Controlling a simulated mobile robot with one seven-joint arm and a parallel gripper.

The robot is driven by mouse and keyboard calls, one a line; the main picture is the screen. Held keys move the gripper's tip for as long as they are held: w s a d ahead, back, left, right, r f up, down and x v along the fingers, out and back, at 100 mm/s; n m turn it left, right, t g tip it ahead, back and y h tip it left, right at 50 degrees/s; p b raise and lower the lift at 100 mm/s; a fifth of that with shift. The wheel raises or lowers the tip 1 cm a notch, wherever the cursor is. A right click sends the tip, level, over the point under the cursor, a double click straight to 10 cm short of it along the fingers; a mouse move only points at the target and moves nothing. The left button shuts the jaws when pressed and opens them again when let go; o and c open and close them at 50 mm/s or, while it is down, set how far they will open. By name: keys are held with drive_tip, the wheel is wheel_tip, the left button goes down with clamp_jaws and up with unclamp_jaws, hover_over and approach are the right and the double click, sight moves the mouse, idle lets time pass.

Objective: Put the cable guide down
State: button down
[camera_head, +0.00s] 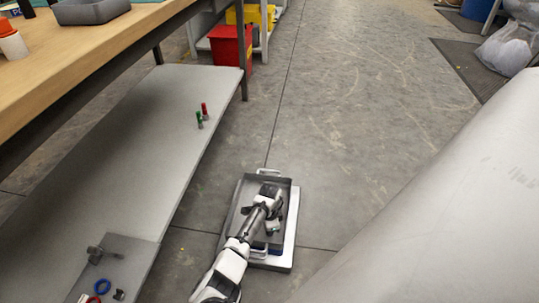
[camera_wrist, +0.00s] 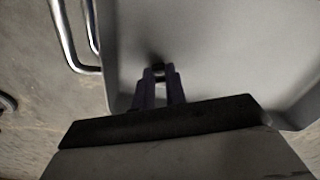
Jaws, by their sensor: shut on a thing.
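My gripper (camera_wrist: 160,76) points down over a grey metal tray (camera_wrist: 225,50) in the wrist view. Its two fingers are shut on a small dark piece, which I take for the cable guide (camera_wrist: 158,67). Little of the piece shows between the fingertips, and I cannot tell whether it touches the tray floor. In the head view the tray (camera_head: 293,222) lies on the floor, and my arm reaches over it. My gripper (camera_head: 270,188) is near its far end there, and the piece cannot be made out.
A low grey shelf (camera_head: 140,130) runs along the left, with a red and a green small cylinder (camera_head: 201,117) on it. A grey board (camera_head: 135,257) at its near end holds a blue ring (camera_head: 102,286) and small parts. A large pale surface (camera_head: 450,210) fills the right.

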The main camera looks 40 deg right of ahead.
drive_tip(key=shift+r, duration=0.1)
drive_tip(key=shift+f, duration=0.25)
drive_tip(key=c, duration=1.4)
unclamp_jaws()
drive_tip(key=shift+c, duration=0.2)
drive_tip(key=shift+r, duration=0.1)
wheel_tip(320, 180, up, 12)
drive_tip(key=p, duration=0.4)
drive_tip(key=shift+r, duration=0.15)
